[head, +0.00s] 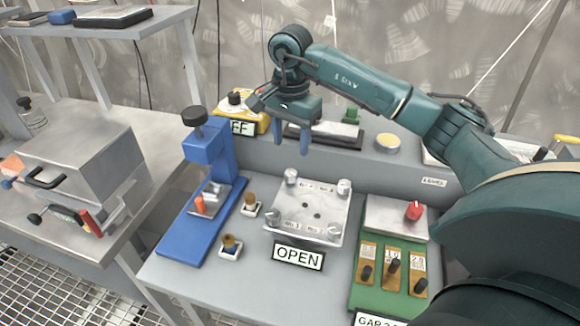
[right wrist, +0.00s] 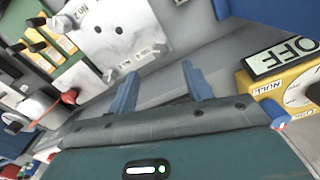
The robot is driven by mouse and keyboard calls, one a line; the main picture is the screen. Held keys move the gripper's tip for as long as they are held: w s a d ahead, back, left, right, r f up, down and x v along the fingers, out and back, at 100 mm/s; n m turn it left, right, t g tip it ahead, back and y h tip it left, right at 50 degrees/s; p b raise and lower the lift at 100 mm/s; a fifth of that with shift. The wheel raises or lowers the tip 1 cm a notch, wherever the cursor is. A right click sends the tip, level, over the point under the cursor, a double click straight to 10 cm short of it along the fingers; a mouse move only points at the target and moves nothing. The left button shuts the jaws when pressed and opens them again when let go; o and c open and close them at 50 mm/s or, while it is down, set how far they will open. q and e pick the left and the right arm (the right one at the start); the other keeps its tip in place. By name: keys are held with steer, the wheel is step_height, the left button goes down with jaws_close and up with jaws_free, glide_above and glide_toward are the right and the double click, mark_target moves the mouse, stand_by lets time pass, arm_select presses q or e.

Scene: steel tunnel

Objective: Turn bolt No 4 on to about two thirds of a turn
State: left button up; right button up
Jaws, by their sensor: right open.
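A pale metal plate (head: 305,208) with bolts near its corners lies on the grey bench, behind an OPEN sign (head: 298,256). The bolts include a back left one (head: 291,176), a back right one (head: 344,187) and a front right one (head: 334,230). The printed numbers are too small to tell which is No 4. The plate also shows at the top of the right wrist view (right wrist: 118,35). My right gripper (head: 291,142) is open, blue fingers pointing down, above and behind the plate. Nothing shows between its fingers (right wrist: 162,90). My left gripper is out of view.
A blue stand (head: 205,205) with a black knob is left of the plate. A green panel with levers (head: 388,270) and a red knob (head: 413,210) is right. A yellow gauge box (right wrist: 290,92) with an OFF sign and a raised ledge are behind. A grey box (head: 80,160) stands on the left table.

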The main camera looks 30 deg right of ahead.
mark_target(291, 172)
step_height(291, 172, down, 9)
steer(key=shift+r+p, duration=0.15)
steer(key=shift+p, duration=0.2)
steer(key=c, duration=1)
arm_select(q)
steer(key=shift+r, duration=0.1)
